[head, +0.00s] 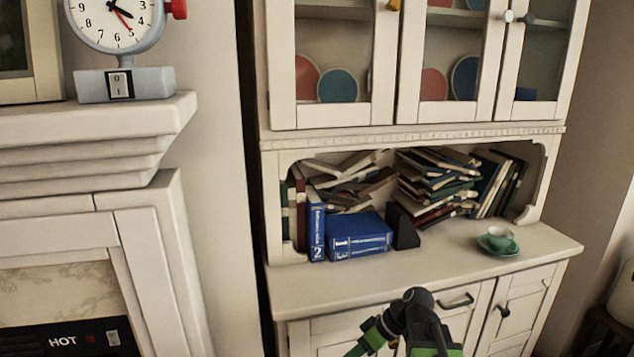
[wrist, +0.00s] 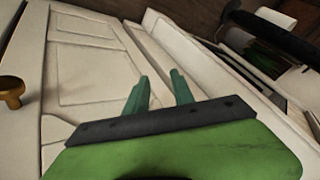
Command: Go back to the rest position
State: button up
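My gripper (wrist: 160,88) shows in the wrist view as two green fingers standing apart with nothing between them. Behind the fingers is a cream panelled cabinet surface, seen tilted. In the head view my black and green arm shows at the bottom edge, in front of the lower cupboard doors. The fingertips are not clear in the head view.
A cream dresser (head: 420,268) holds blue books (head: 358,236), piled books (head: 435,188) and a green cup on a saucer (head: 499,241). A mantel (head: 100,125) with a clock (head: 115,20) stands at left. A brass knob (wrist: 11,92) shows in the wrist view.

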jog(key=s+d+f+m+h, duration=0.3)
jog(key=d+f+m+h, duration=0.2)
jog(key=d+m+h, duration=0.3)
notch_tip(320, 180, up, 23)
jog(key=m+p, duration=0.2)
jog(key=p, duration=2.1)
jog(key=shift+f, duration=0.2)
